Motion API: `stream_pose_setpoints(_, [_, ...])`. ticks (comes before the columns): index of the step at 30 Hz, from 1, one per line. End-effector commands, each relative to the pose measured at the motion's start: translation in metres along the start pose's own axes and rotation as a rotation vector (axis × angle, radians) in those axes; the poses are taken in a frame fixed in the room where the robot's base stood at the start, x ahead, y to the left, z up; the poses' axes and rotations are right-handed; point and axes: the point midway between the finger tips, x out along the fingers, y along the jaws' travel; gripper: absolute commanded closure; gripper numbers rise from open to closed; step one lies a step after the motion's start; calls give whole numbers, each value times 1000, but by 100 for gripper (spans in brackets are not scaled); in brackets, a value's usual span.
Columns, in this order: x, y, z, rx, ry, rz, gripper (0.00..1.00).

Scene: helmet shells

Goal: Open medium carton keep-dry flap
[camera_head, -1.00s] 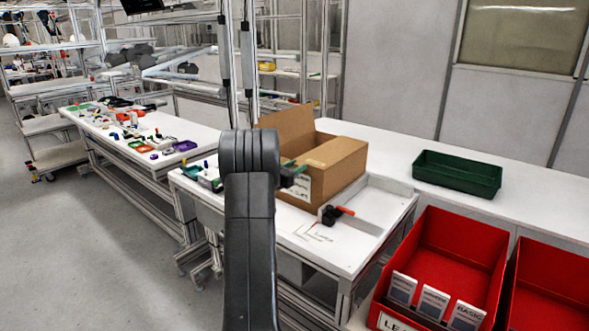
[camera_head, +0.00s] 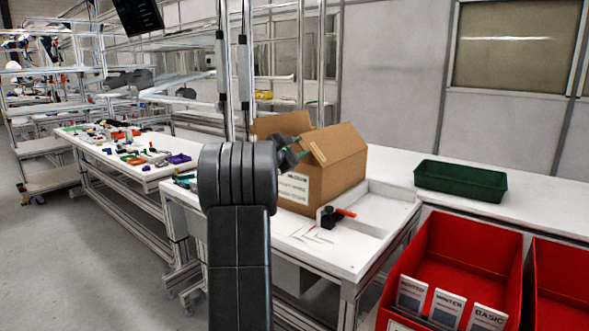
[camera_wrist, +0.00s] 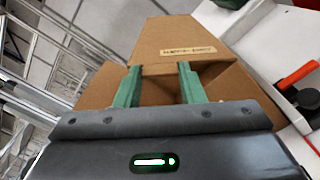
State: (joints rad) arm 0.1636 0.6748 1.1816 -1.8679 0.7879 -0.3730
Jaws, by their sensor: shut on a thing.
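The medium carton (camera_head: 345,175) is an open brown cardboard box on the white worktop, with a white label (camera_head: 293,187) on its front. Its keep-dry flap (camera_head: 337,142) stands raised at a slant. In the wrist view the flap (camera_wrist: 170,30) carries a tan strip with small dark print (camera_wrist: 189,51), too blurred to read surely. My gripper (camera_wrist: 158,72), with green fingers, is shut on the flap's edge. In the head view my gripper (camera_head: 297,156) is at the flap's left side, partly hidden by my arm. Another flap (camera_head: 282,124) stands up at the back left.
A black tool with an orange handle (camera_head: 333,216) lies in front of the carton. A dark green tray (camera_head: 461,181) stands to the right. Red bins (camera_head: 467,262) with cards are at the front right. A table with small parts (camera_head: 130,150) is at left.

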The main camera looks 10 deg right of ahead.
Motion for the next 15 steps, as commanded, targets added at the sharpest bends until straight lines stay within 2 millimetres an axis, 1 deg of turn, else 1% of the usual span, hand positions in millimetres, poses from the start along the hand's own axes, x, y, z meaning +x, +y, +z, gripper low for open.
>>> stream_pose_setpoints(1, [0, -5, 0, 47, -2, 2, 100])
stream_pose_setpoints(10, [0, -10, 25, 331, -2, 3, 100])
stream_pose_setpoints(15, [0, -17, 39, 493, -2, 2, 100])
